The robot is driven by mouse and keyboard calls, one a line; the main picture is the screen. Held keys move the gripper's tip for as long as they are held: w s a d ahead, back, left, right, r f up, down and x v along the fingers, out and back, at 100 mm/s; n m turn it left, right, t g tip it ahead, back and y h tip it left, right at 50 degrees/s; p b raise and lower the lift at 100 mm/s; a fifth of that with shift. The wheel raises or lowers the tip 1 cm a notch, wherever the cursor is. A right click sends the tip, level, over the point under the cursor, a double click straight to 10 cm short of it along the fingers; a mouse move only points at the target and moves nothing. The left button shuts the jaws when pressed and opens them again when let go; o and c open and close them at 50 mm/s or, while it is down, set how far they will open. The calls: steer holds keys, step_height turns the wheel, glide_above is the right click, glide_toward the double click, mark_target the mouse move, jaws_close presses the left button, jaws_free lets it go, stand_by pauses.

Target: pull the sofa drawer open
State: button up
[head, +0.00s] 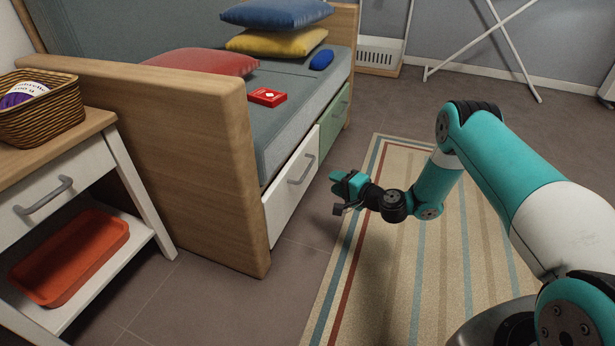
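The sofa (283,130) has two drawer fronts low on its long side. The nearer one is a white drawer (280,205) with a grey bar handle (302,169). The farther one is a green drawer (328,132) with its own handle. Both fronts look flush with the sofa side. My gripper (338,188) is to the right of the white drawer, over the rug's edge, apart from the handle in the picture. Nothing shows held in it. Its fingers are too small and overlapped to tell whether they are open.
A striped rug (395,290) lies under my arm. A side table (110,128) with a basket (45,115) and red tray (75,255) stands left. Cushions (275,42), a red box (267,97) and a blue item (321,59) lie on the sofa. Floor before the drawers is clear.

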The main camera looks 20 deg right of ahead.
mark_target(307, 169)
steer(key=shift+b+x, duration=2.95)
steer(key=shift+x, duration=3.25)
steer(key=shift+c, duration=0.3)
jaws_close()
